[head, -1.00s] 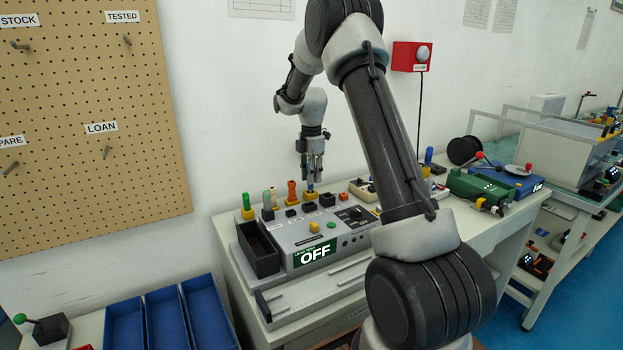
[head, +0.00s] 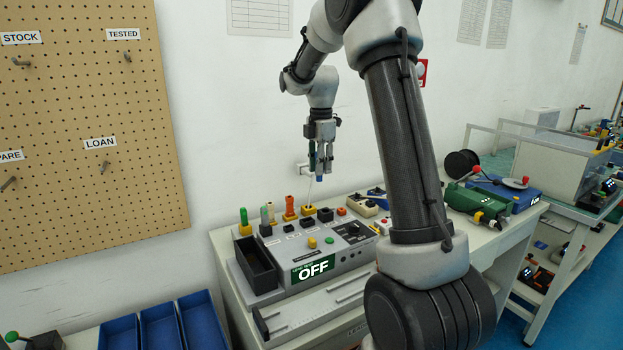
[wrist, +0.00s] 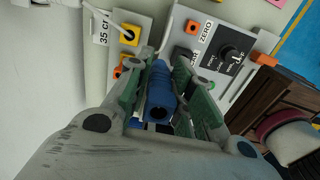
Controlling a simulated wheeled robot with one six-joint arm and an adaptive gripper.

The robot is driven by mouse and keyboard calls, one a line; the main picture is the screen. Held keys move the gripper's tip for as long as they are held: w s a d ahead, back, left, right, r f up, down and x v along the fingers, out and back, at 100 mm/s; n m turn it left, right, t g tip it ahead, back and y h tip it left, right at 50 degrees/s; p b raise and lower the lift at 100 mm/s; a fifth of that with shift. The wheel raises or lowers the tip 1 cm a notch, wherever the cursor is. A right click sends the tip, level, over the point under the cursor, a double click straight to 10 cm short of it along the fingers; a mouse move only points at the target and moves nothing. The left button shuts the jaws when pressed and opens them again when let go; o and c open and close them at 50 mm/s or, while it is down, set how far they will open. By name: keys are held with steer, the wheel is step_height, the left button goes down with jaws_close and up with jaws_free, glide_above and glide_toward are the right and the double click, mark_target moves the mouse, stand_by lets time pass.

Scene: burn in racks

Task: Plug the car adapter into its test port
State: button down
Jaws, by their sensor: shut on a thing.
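My gripper (head: 321,172) is shut on a blue barrel-shaped plug, the car adapter (wrist: 161,96), and holds it in the air above the back row of the test bench. Its blue tip (head: 320,179) shows below the fingers. In the wrist view the adapter lies between the green finger pads. A yellow holder (head: 308,210) stands empty below it. Several black sockets, among them one (head: 325,215), sit on the grey test unit (head: 290,262); I cannot tell which is the adapter's port.
Orange (head: 290,210), green (head: 244,220) and other coloured plugs stand in holders at the back left. A black bin (head: 258,268) is left of the unit. A green device (head: 474,203) sits at the right. Blue trays (head: 160,325) lie at lower left.

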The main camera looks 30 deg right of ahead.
steer(key=s, duration=0.5)
steer(key=shift+a+f, duration=0.2)
steer(key=shift+a, duration=0.05)
steer(key=shift+w+f, duration=0.1)
steer(key=shift+f, duration=0.05)
steer(key=shift+f, duration=2.8)
steer(key=c, duration=1.9)
jaws_free()
steer(key=shift+c, duration=0.2)
jaws_close()
